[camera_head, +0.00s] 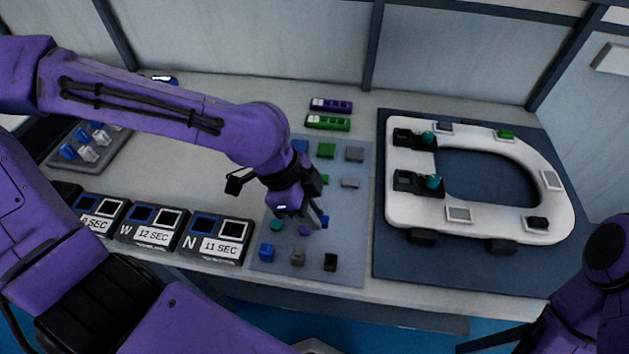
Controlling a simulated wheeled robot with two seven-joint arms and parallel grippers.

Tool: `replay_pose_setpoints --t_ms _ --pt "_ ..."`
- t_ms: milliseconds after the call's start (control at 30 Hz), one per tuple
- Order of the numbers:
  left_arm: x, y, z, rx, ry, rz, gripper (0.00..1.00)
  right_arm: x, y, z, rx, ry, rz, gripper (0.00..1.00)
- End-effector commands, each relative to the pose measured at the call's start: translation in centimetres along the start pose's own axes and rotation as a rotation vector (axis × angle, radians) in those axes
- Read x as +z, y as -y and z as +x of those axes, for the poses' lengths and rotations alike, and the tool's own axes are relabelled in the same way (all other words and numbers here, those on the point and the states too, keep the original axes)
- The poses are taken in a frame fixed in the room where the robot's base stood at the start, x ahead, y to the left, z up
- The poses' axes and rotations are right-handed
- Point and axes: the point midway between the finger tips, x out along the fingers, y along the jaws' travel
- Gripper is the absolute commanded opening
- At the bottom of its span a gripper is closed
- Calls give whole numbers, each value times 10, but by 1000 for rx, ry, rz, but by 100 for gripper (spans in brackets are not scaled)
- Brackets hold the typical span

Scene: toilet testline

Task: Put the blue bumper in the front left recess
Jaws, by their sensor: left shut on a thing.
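The white toilet seat (402,210) lies on a dark blue mat (400,262) at the right. Its front left recess (458,214) shows a pale, empty floor. My left gripper (308,214) points down over the grey parts mat (345,245). It is shut on a small blue bumper (324,222), which is mostly hidden by the fingers. Other blue bumpers are on the mat, one at the front left (267,252) and one at the back (300,146), partly behind my arm. My right arm shows at the right edge; its gripper is out of view.
Green, grey, black, teal and purple pieces lie around the gripper. Two black hinges (418,182) with teal parts stand on the seat's left side. Labelled timer boxes (215,240) line the front left. Purple (331,105) and green (328,122) strips lie behind the mat.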

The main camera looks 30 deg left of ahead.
Motion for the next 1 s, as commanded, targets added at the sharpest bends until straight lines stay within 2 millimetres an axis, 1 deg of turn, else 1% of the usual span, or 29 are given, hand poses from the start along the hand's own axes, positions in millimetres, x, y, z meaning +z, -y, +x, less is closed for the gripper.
replay_pose_setpoints --t_ms 33,167,200,233,367,400,500,600,767,900,1000 --pt "0 4 -5 5 10 -6 0 -6 -1 -14 0 1 0 43" --pt "6 18 -1 -12 15 -4 0 -13 -3 -32 0 1 0 43" --pt "10 27 8 -12 6 -7 0 -11 -2 -26 0 0 0 43" --pt "12 34 12 -11 3 -7 0 -10 -2 -25 0 0 0 43" --pt "20 63 23 -10 2 -8 0 -11 -3 -28 1 1 -1 43" --pt "25 70 31 -8 4 -7 0 -10 -3 -26 0 1 0 43" --pt "35 87 49 -9 3 -7 0 -10 -2 -26 0 1 0 43" --pt "42 101 63 -10 3 -4 0 -11 -2 -27 0 1 0 43" --pt "50 114 77 -11 3 -5 0 -11 -2 -27 0 1 0 43" --pt "59 113 98 -10 5 -1 0 -13 -3 -32 0 1 -1 43" --pt "60 114 103 -14 3 0 0 -13 -3 -32 0 1 0 43"
